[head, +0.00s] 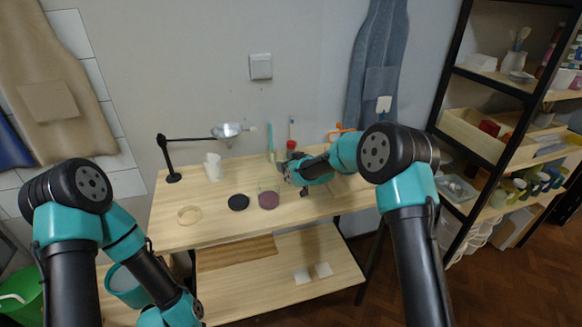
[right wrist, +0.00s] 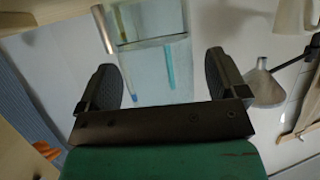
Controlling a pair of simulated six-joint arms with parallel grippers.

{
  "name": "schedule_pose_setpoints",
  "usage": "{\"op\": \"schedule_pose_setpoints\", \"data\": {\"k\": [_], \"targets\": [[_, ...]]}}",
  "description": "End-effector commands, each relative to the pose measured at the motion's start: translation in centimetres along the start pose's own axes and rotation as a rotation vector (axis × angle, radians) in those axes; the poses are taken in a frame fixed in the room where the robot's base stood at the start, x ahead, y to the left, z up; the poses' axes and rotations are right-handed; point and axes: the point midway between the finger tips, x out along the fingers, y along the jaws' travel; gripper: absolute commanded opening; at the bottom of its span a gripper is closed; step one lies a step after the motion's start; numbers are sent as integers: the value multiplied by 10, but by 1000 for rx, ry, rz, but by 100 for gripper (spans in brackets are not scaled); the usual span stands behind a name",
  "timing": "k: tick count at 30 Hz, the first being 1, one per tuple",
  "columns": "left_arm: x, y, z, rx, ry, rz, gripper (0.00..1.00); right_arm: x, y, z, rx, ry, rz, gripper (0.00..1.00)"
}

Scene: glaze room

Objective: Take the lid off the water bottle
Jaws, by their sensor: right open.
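A small red-topped item (head: 291,145) stands at the back of the table, partly hidden by my right gripper; I cannot tell whether it is the water bottle. My right gripper (head: 284,171) is over the table's right half, beside a clear vessel (head: 268,184). In the right wrist view, my right gripper (right wrist: 165,82) is open, with nothing held between its fingers. A clear, pale shape (right wrist: 155,70) shows beyond the fingers, with a teal stick (right wrist: 169,66) seen through or behind it. No lid can be made out clearly. My left arm is low at the left; its fingertips are not visible.
A black disc (head: 238,203), a maroon disc (head: 268,201) and a pale wooden ring (head: 189,215) lie on the table (head: 225,228). A desk lamp (head: 228,130) and white cup-like item (head: 213,167) stand behind. Shelves (head: 490,145) stand at right. The table's front is clear.

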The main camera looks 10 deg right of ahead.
Motion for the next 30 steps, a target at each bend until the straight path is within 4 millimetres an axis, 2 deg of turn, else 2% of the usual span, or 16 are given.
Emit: {"op": "schedule_pose_setpoints", "data": {"k": [6, 24, 26, 30], "targets": [[0, 0, 0, 0, 0, 0, 58, 0, 0, 0, 0, 0, 0, 90], [0, 0, 0, 0, 0, 0, 58, 0, 0, 0, 0, 0, 0, 33], [0, 0, 0, 0, 0, 0, 58, 0, 0, -1, 0, 1, 0, 28], [0, 0, 0, 0, 0, 0, 58, 0, 0, -1, 0, 1, 0, 28]]}}
